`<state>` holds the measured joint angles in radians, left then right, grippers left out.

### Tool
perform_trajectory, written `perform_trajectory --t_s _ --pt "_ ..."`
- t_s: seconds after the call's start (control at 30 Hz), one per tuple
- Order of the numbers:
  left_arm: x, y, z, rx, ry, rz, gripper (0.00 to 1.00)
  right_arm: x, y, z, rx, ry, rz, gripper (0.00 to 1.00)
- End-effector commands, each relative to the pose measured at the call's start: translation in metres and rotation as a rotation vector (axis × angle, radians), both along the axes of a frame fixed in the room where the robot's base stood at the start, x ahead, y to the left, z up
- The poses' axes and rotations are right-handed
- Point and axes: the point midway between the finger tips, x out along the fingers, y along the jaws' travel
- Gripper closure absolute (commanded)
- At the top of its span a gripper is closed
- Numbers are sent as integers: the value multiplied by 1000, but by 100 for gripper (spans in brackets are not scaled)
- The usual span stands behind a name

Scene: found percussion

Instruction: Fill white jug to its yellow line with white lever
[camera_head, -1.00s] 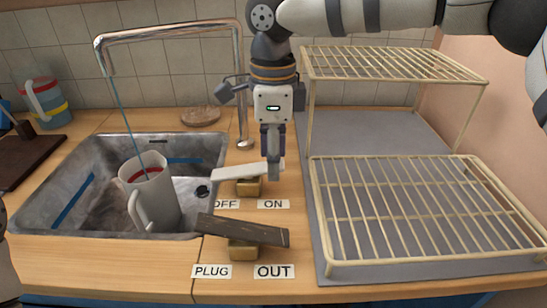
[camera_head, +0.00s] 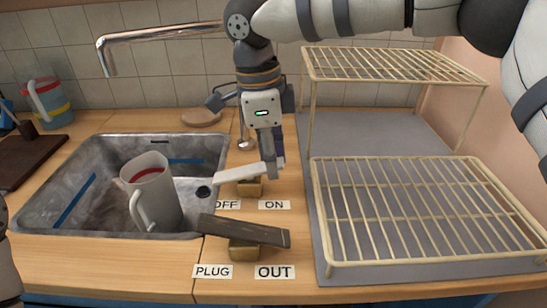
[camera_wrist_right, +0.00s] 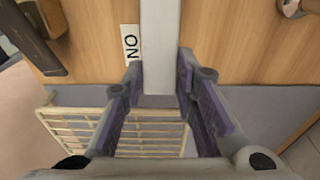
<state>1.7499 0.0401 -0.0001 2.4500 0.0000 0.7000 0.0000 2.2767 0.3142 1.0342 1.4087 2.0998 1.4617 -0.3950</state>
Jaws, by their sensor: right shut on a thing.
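The white jug (camera_head: 152,204) stands in the metal sink, leaning slightly, its handle toward the front. A red band shows inside its mouth; I see no yellow line on it, and its water level cannot be made out. The white lever (camera_head: 236,175) sits on a brass block behind the OFF and ON labels. My right gripper (camera_head: 271,172) is shut on the lever's right end. In the right wrist view the lever (camera_wrist_right: 160,45) runs between the fingers (camera_wrist_right: 160,97). The metal tap (camera_head: 165,37) reaches over the sink, and no stream shows. My left gripper is out of view.
A dark lever (camera_head: 243,230) lies in front, behind the PLUG and OUT labels. The sink (camera_head: 200,150) has a dark drain hole. A wire rack (camera_head: 420,215) fills the right. A coloured jug (camera_head: 48,103) and a dark board (camera_head: 22,155) stand at left.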

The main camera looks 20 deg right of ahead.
Motion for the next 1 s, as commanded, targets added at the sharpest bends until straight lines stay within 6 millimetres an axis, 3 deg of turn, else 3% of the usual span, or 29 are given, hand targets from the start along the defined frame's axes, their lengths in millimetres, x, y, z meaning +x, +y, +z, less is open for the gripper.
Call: perform_trajectory --t_s 0.13,0.17,0.23,0.27,0.6,1.0 --pt "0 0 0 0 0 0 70 0 0 0 0 0 1 100" --pt "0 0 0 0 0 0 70 0 0 0 0 0 1 72" --pt "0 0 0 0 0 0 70 0 0 0 1 0 1 56" --pt "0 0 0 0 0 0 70 0 0 0 1 0 1 53" --pt "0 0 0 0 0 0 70 1 1 7 2 -4 0 53" --pt "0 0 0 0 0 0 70 4 12 102 2 -3 0 53"
